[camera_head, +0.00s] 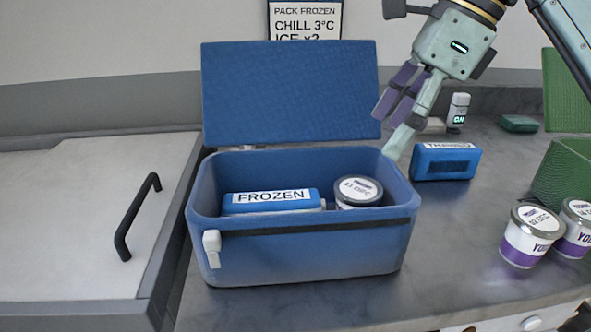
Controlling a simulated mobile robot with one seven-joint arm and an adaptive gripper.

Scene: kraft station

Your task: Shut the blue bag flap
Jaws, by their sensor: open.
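The blue bag (305,252) stands on the grey counter. Its flap (288,92) is raised and stands up behind the opening, tilted slightly back. Inside the bag lie a blue pack labelled FROZEN (270,207) and a lidded tub (357,190). A white latch tab (212,247) hangs on the bag's front left. My gripper (392,126) is open and empty, pointing down just right of the flap's lower right corner, above the bag's back right corner. I cannot tell whether it touches the flap or the rim.
A blue pack labelled THAWED (446,166) lies right of the bag. Two yogurt tubs (530,236) stand at the right, near a green box (565,175). A small white device (458,108) stands behind. A white lid with a black handle (138,216) is at the left.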

